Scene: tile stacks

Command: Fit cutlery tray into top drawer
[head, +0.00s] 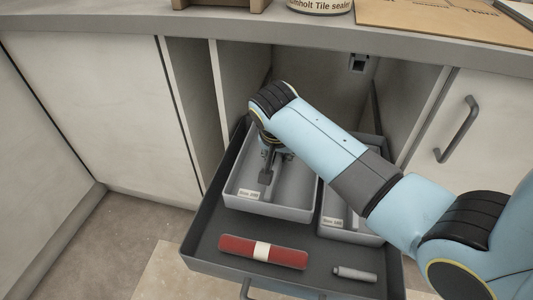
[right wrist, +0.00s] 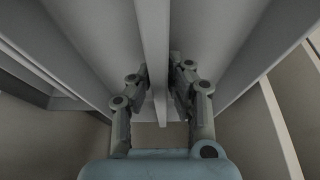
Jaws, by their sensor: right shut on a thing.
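The top drawer (head: 203,247) is pulled out, dark grey and open. A light grey cutlery tray (head: 228,190) with a label on its front is at the drawer's back left, inside the drawer's outline; I cannot tell whether it rests on the drawer floor. My right gripper (head: 267,177) reaches down into it. In the right wrist view my right gripper (right wrist: 158,105) is shut on the tray's upright divider (right wrist: 154,45), one finger on each side. A second labelled grey tray (head: 346,235) stands to its right, partly hidden by my arm. My left gripper is not in view.
A red case with a white band (head: 262,252) and a small grey cylinder (head: 354,274) lie at the drawer's front. The countertop (head: 180,22) overhangs the open cabinet. A cabinet door with a dark handle (head: 457,128) is at the right.

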